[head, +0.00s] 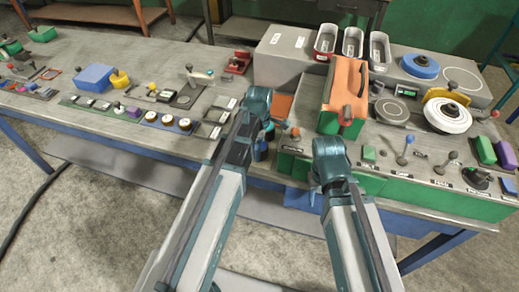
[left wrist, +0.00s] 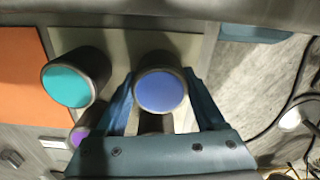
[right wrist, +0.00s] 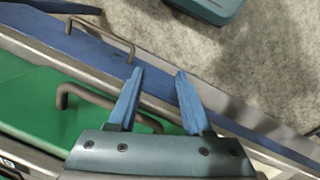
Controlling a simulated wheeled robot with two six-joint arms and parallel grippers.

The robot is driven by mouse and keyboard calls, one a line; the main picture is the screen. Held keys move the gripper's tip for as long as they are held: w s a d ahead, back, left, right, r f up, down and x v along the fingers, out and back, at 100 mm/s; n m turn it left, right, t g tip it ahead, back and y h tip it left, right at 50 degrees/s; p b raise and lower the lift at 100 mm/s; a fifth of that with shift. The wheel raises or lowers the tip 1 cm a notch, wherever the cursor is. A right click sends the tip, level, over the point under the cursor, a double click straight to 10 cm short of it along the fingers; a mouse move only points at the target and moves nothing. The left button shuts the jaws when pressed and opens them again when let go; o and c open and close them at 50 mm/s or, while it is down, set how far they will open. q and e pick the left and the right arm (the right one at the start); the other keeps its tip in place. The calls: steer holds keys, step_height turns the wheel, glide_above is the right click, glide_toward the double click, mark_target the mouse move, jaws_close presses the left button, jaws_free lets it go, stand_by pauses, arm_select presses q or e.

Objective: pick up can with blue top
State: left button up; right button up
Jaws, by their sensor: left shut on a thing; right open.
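The can with the blue top (left wrist: 161,91) stands between the fingers of my left gripper (left wrist: 163,100) in the left wrist view. The gripper is shut on it. A similar can with a teal top (left wrist: 68,86) stands just left of it, apart from the left finger. My right gripper (right wrist: 157,90) is open and empty in the right wrist view, above the bench's front edge with a green panel and metal handles.
An orange block-like housing (head: 343,90) stands on the right part of the bench. A purple-topped thing (left wrist: 78,136) sits below the teal can. Grey trays (head: 327,38) and a white round wheel (head: 447,115) are at the right. The bench front drops to open floor.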

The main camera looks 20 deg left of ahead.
arm_select(q)
step_height(320, 180, up, 10)
steer(key=p, duration=1)
